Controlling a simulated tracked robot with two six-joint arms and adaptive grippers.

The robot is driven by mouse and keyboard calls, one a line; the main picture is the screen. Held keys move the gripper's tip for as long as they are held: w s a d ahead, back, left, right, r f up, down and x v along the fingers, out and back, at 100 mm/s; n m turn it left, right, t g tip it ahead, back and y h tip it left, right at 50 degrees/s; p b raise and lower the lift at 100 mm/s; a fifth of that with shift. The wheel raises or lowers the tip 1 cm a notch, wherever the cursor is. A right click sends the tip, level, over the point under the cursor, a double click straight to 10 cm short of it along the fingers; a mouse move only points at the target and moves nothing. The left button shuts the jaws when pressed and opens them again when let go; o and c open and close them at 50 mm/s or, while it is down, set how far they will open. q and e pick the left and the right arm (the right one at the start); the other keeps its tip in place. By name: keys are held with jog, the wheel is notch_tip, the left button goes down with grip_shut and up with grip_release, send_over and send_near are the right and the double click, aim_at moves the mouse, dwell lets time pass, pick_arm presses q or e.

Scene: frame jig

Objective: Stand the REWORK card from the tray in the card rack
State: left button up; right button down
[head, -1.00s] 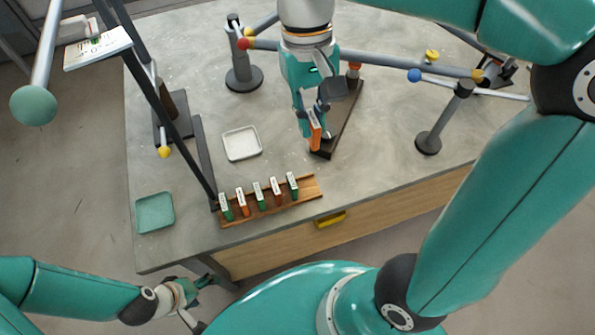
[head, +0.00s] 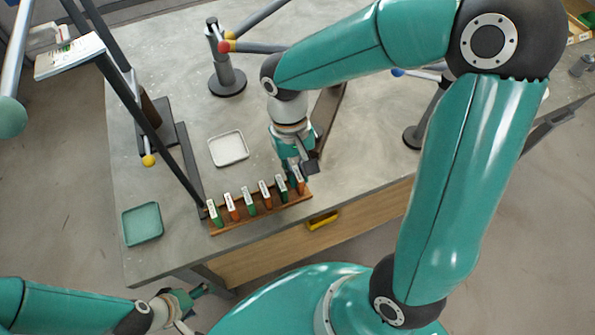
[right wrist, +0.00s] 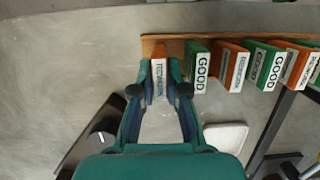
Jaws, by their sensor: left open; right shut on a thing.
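The card rack (head: 262,213) is a wooden strip near the table's front edge, holding a row of green and orange cards. My right gripper (head: 291,176) is shut on an orange card (head: 299,182), which is upright at the rack's right end, in line with the row. In the right wrist view its label reads REWORK (right wrist: 160,80), and a green GOOD card (right wrist: 197,66) stands beside it. The fingers hide its lower part, so I cannot tell whether it touches the rack's bottom. My left gripper (head: 188,300) is open and empty, off the table at lower left.
A white tray (head: 228,149) lies empty behind the rack. A green tray (head: 142,224) lies at the table's left corner. A dark slanting post (head: 150,125) comes down near the rack's left end. A dark stand (head: 227,80) with rods is at the back.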

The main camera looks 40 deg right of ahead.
jog(key=shift+f, duration=0.3)
jog(key=shift+f, duration=0.2)
jog(key=c, duration=1.5)
grip_release()
jog(key=shift+r, duration=0.1)
jog(key=shift+o, duration=0.2)
jog(key=shift+r, duration=0.15)
jog(key=v, duration=1.2)
jog(key=shift+p, duration=0.35)
jog(key=shift+s, duration=0.1)
